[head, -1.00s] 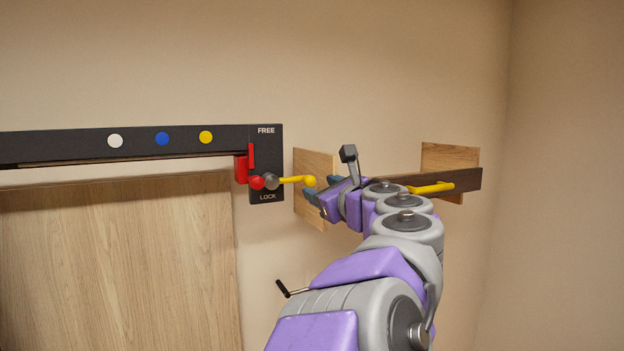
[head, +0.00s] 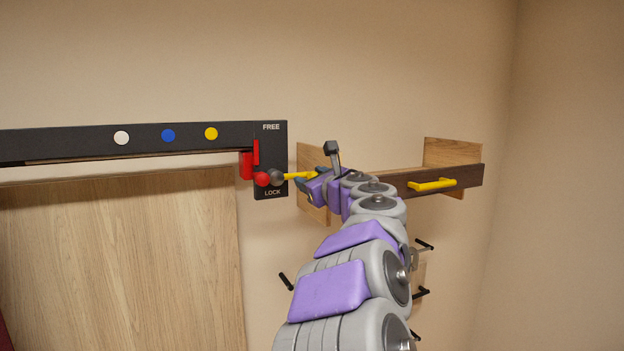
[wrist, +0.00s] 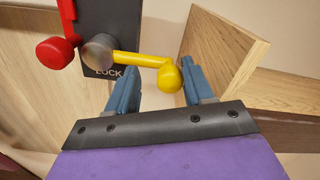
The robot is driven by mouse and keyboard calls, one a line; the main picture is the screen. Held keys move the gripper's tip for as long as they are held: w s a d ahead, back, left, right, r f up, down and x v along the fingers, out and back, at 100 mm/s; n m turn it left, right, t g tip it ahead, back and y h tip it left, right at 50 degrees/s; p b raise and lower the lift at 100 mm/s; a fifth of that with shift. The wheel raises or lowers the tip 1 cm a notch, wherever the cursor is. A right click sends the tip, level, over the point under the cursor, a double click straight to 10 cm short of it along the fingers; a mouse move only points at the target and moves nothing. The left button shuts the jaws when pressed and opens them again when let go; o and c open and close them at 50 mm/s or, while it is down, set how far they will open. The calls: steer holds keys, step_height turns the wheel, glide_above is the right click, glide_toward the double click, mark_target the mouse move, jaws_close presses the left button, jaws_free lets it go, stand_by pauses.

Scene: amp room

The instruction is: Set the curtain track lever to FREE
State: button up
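The curtain track lever (head: 298,175) is a yellow rod with a ball end on a grey pivot. It points right, about level, from a black plate (head: 271,151) marked FREE above and LOCK below. A red piece with a round red knob (head: 262,179) sits left of the pivot. My gripper (head: 312,180) is at the lever's right end. In the wrist view my gripper (wrist: 158,84) is open, and the lever's yellow ball (wrist: 168,78) shows between its two blue fingers, nearer the right one. Whether a finger touches it I cannot tell.
A dark track (head: 140,140) with white, blue and yellow dots runs left above a wooden panel (head: 120,255). Right of the plate are wooden boards (head: 452,152) and a dark drawer-like front (head: 468,177) with a yellow handle (head: 432,184). Black hooks (head: 286,281) are lower on the wall.

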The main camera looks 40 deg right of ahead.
steer(key=shift+s+d, duration=0.3)
steer(key=shift+d, duration=0.3)
steer(key=c, duration=0.4)
steer(key=shift+a, duration=0.15)
jaws_close()
steer(key=shift+r+b, duration=0.1)
steer(key=shift+b, duration=0.2)
steer(key=shift+r+n+b, duration=0.55)
steer(key=shift+n+b, duration=0.25)
steer(key=shift+n, duration=0.2)
steer(key=w+a+r+n+b, duration=0.1)
steer(key=a+r+n+b, duration=0.4)
steer(key=n, duration=0.7)
steer(key=shift+w+a+r, duration=0.2)
steer(key=shift+w+r, duration=0.1)
steer(key=shift+r, duration=0.3)
